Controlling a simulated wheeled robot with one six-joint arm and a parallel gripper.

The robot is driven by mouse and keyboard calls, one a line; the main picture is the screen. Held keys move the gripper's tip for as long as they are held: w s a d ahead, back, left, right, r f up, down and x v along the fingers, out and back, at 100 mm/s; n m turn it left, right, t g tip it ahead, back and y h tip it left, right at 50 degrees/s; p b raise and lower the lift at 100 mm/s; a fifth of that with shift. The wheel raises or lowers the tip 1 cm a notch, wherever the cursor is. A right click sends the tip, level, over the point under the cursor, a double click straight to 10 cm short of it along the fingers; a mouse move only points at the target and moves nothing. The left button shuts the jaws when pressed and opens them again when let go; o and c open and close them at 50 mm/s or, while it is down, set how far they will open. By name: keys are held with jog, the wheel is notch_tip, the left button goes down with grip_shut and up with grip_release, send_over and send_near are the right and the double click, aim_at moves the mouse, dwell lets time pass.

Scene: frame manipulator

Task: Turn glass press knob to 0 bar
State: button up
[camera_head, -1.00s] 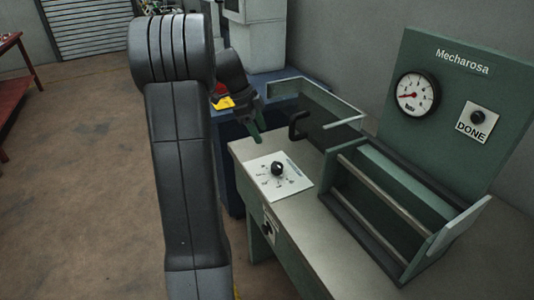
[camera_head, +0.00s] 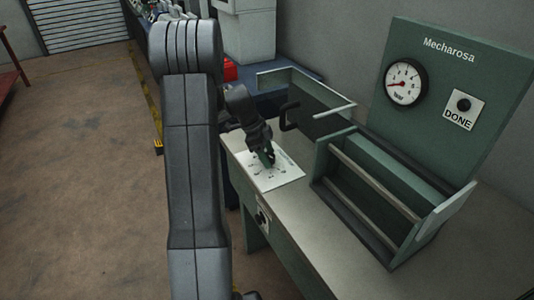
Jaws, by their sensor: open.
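The white dial plate (camera_head: 277,180) of the press knob lies on the grey bench top, with small markings around its centre. My gripper (camera_head: 268,160) is open and points down over the plate, right at the knob. The knob itself is hidden behind the fingers, so I cannot tell whether they touch it. The round pressure gauge (camera_head: 405,83) on the green Mecharosa panel has a red needle pointing to the left, at the low part of its scale.
A green frame with metal bars (camera_head: 375,180) stands right of the plate. A black handle (camera_head: 288,115) and a raised guard (camera_head: 305,90) are behind it. The DONE button (camera_head: 463,105) is on the panel. The front bench top (camera_head: 300,220) is clear.

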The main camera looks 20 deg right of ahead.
jog(key=c, duration=1)
jog(key=shift+f+n+t+b, duration=0.3)
jog(key=shift+n+b, duration=0.4)
jog(key=shift+b, duration=0.55)
jog(key=shift+r+n+h+b, duration=0.3)
jog(key=shift+n+b, duration=0.35)
jog(key=shift+n, duration=0.15)
jog(key=shift+t, duration=0.3)
jog(key=o, duration=1)
jog(key=shift+r, duration=0.1)
jog(key=v, duration=1.3)
jog(key=shift+r, duration=0.3)
